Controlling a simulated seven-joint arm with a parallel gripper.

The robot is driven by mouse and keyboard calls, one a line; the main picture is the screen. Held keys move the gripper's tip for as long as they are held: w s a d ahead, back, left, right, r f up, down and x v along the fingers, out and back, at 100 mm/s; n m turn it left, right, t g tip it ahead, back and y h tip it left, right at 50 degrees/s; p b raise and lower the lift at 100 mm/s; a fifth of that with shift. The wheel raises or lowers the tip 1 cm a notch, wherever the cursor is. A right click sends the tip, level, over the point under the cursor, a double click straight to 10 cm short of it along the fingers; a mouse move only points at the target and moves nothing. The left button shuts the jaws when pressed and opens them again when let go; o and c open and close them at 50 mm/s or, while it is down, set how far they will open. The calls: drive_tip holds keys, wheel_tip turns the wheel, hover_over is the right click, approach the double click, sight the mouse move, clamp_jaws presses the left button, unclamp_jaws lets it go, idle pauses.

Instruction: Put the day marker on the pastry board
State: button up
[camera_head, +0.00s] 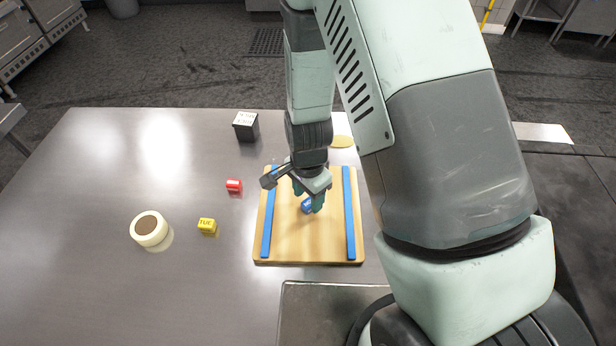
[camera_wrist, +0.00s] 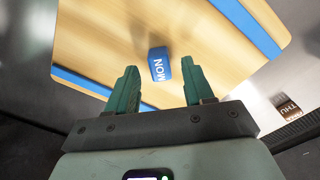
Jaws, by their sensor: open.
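The pastry board (camera_head: 285,245) is a light wooden board with a blue strip along its left and right sides, on the steel table. A blue cube marker (camera_head: 306,206) lettered MON appears to rest on the bare wood between the strips; in the wrist view the cube (camera_wrist: 160,66) lies between and just beyond my fingertips. My gripper (camera_head: 307,198) is open above the board, its two green fingers apart on either side of the cube, with a visible gap. The fingers partly hide the cube in the head view.
A yellow TUE cube (camera_head: 207,226) and a red cube (camera_head: 234,186) stand left of the board. A brown THU cube (camera_wrist: 288,108) shows beside the board in the wrist view. The table's left is clear.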

wheel_tip(320, 180, up, 10)
wheel_tip(320, 180, up, 16)
drive_tip(key=n+t+y, duration=0.1)
drive_tip(key=n+t, duration=0.1)
drive_tip(key=n, duration=0.2)
hover_over(308, 202)
drive_tip(key=s+d, duration=0.1)
drive_tip(key=d, duration=0.4)
drive_tip(key=s+d+r+n+t, duration=0.1)
drive_tip(key=s+d+r+n, duration=0.1)
drive_tip(key=s+d+r, duration=0.2)
drive_tip(key=s+d+r+n+t+h, duration=0.1)
drive_tip(key=s+d+r+n+t, duration=0.1)
drive_tip(key=s+r, duration=0.6)
drive_tip(key=shift+s+d+r+n+t, duration=0.35)
drive_tip(key=shift+d+r+n, duration=0.35)
drive_tip(key=shift+d, duration=0.5)
